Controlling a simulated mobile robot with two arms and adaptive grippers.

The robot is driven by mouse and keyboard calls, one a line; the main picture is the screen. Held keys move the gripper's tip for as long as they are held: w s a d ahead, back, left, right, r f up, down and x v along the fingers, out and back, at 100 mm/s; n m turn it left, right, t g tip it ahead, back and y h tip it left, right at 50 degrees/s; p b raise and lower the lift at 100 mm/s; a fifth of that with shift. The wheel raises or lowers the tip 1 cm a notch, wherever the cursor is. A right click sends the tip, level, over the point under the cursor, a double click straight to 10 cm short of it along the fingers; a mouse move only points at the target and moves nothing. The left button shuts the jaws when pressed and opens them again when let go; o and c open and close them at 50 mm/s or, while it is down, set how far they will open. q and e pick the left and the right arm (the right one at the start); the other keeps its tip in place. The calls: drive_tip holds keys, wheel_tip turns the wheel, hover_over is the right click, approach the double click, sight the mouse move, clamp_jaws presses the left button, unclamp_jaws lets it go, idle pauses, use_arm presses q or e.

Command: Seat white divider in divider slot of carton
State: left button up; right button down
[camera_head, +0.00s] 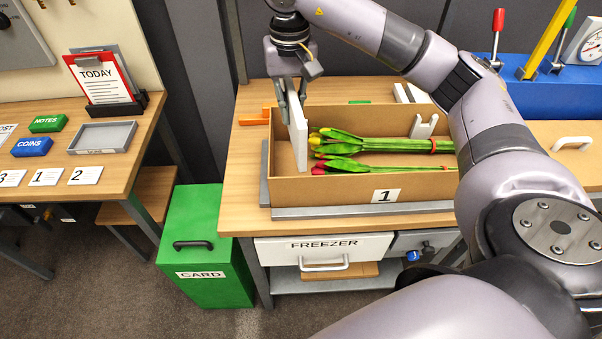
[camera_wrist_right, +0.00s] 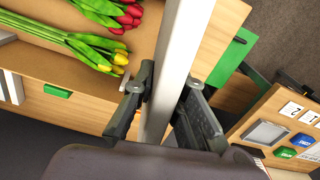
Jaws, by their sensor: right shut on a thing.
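My right gripper (camera_head: 291,91) is shut on the white divider (camera_head: 297,130), a flat upright panel, at its top edge. In the head view the divider stands at the left end of the carton (camera_head: 340,190), its lower part inside the walls. In the right wrist view the divider (camera_wrist_right: 180,60) runs between my two fingers (camera_wrist_right: 163,105). The carton is an open brown box labelled 1. Tulip bunches (camera_head: 385,147) with yellow and red heads lie in it, heads close to the divider. Whether the divider's bottom touches the carton floor or sits in a slot is hidden. My left gripper is not seen.
A white slotted holder (camera_head: 424,127) stands at the carton's right inside. My right arm covers the bench's right side. A green card bin (camera_head: 205,250) stands below left.

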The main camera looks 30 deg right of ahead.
drive_tip(key=w+d+r+m+b, duration=0.1)
drive_tip(key=w+d+m+b, duration=0.1)
drive_tip(key=w+d, duration=0.15)
drive_tip(key=f, duration=0.6)
drive_tip(key=f+p, duration=0.1)
drive_tip(key=f, duration=1.1)
drive_tip(key=shift+s+d+f+p, duration=0.2)
drive_tip(key=shift+s+f+p, duration=0.05)
drive_tip(key=shift+s+p, duration=0.15)
drive_tip(key=shift+f, duration=0.3)
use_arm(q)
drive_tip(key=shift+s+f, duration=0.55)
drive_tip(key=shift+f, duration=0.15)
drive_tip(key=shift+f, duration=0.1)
